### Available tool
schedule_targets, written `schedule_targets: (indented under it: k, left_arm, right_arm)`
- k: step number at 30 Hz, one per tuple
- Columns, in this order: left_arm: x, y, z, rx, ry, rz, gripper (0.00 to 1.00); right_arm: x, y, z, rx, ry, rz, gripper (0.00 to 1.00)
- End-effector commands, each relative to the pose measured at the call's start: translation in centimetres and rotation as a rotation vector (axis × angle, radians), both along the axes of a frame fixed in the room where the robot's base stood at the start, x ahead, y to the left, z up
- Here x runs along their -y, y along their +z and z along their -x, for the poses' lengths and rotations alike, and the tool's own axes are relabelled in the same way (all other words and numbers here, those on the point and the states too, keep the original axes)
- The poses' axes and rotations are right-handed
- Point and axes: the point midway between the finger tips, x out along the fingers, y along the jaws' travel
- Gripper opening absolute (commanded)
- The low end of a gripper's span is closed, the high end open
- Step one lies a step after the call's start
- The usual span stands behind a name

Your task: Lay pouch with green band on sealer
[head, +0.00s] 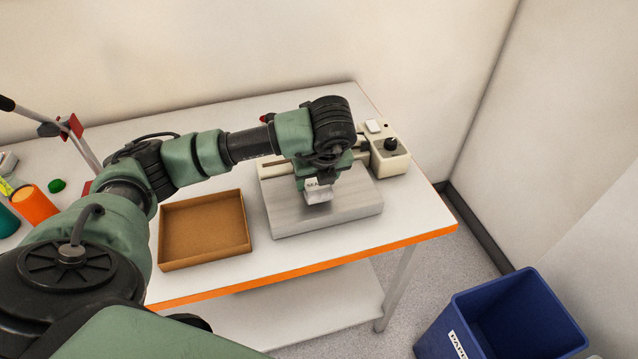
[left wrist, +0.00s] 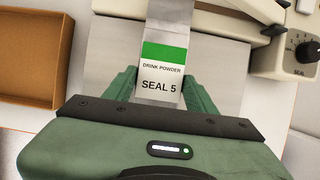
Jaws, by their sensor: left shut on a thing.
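The pouch (left wrist: 163,70) is silver-white with a green band and the words "DRINK POWDER" and "SEAL 5". In the head view its lower end (head: 318,191) shows beneath my left gripper. My left gripper (left wrist: 160,92) is shut on the pouch, over the grey metal plate of the sealer (head: 340,212). The pouch's far end reaches toward the sealer's cream bar, which also shows in the left wrist view (left wrist: 210,22). I cannot tell whether the pouch touches the plate. My right gripper is not in view.
An empty brown tray (head: 205,262) lies left of the sealer on the white table. An orange cup (head: 34,204), a green cap (head: 56,186) and a stand with a red clamp (head: 71,127) are at the far left. A blue bin (head: 510,318) stands on the floor at right.

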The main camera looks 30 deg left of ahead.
Motion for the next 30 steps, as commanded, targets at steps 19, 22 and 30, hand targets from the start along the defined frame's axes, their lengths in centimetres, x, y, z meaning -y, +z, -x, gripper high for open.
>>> schedule_targets:
  k: [19, 22, 30]
  left_arm:
    - [-1.7, -1.6, -1.5, 0.001, 0.000, 0.000, 0.12]
    - [-1.7, -1.6, -1.5, 0.001, 0.000, 0.000, 0.12]
    - [-1.7, -1.6, -1.5, 0.001, 0.000, 0.000, 0.70]
  right_arm:
    - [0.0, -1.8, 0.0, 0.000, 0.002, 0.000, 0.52]
    - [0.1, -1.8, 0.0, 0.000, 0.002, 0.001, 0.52]
    - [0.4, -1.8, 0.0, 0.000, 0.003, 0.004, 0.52]
